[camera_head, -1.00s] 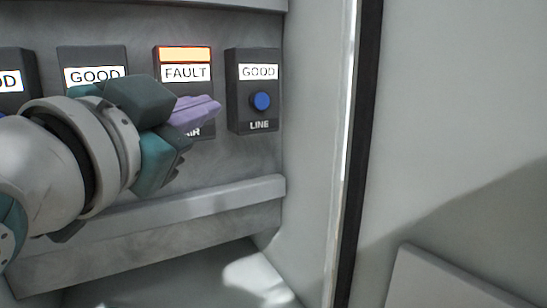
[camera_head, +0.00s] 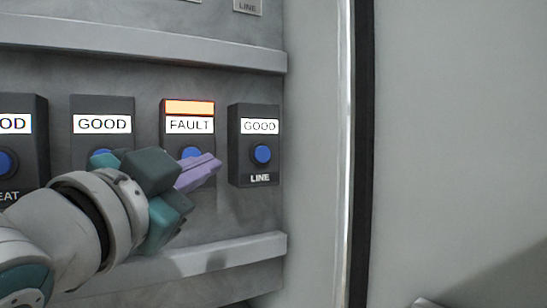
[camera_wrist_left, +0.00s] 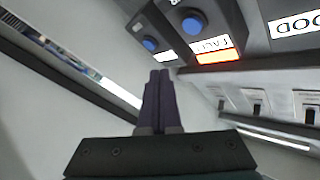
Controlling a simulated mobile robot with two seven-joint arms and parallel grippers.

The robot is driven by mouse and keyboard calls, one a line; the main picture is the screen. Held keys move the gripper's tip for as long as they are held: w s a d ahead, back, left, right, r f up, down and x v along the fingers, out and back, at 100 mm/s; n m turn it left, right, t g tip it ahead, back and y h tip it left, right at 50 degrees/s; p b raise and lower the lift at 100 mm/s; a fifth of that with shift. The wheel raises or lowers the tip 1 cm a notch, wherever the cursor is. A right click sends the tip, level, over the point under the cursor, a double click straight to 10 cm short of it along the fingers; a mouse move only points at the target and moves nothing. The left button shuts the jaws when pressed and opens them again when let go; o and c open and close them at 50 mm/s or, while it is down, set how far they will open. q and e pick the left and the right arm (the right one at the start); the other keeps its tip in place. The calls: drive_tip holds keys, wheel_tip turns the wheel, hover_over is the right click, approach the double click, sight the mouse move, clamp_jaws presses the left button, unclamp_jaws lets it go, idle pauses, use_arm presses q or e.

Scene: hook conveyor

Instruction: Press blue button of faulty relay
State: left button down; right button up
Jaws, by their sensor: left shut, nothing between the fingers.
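The faulty relay (camera_head: 189,108) is a dark box with an orange lit strip and a white FAULT label, third along the row in the head view. Its blue button (camera_head: 191,152) shows just above my gripper's fingers, partly hidden. My left gripper (camera_head: 211,166) is shut and empty, its purple fingers in front of the relay's lower half. In the left wrist view the shut fingers (camera_wrist_left: 160,75) point toward the relay row. The FAULT label is upside down there, with the relay's blue button (camera_wrist_left: 194,23) clear of the fingertips. Contact is not visible. My right gripper is out of view.
The GOOD relay marked LINE (camera_head: 254,174) stands right of the faulty one, and another GOOD relay (camera_head: 103,108) stands left. Grey rails (camera_head: 150,46) run above and below the row. The cabinet's side wall (camera_head: 315,150) is close on the right.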

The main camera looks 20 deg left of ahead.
use_arm(q)
drive_tip(key=w+a, duration=0.4)
drive_tip(key=a, duration=0.1)
drive_tip(key=shift+w, duration=0.15)
drive_tip(key=shift+d, duration=0.1)
idle(1.8)
drive_tip(key=shift+w+a, duration=0.3)
drive_tip(key=shift+a, duration=0.05)
drive_tip(key=shift+w+a, duration=0.25)
drive_tip(key=shift+a, duration=0.05)
idle(0.8)
idle(0.3)
drive_tip(key=shift+s+d+p, duration=0.5)
drive_tip(key=shift+s+d, duration=0.05)
drive_tip(key=shift+d, duration=0.05)
